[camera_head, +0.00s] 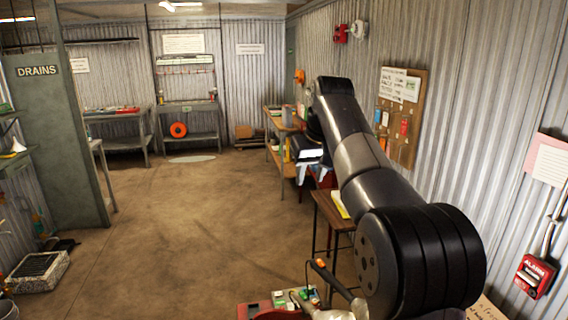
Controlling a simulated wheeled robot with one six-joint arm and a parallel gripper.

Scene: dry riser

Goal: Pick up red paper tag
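A small red piece (404,127) hangs on the brown pegboard (412,152) on the right wall. It looks like a paper tag, but it is too small to be sure of its material. My arm reaches forward from the lower right and bends down at its far end, left of the board. What appears to be my gripper (308,155) is at that end, over the workbench area and apart from the red piece. Its fingers are too small and dark to tell open from shut, or whether anything is between them.
A wooden bench (283,132) stands along the right wall, with a small brown table (333,212) nearer. A red alarm box (535,277) is on the right wall. A grey panel marked DRAINS (55,145) stands left. The brown floor (190,225) in the middle is open.

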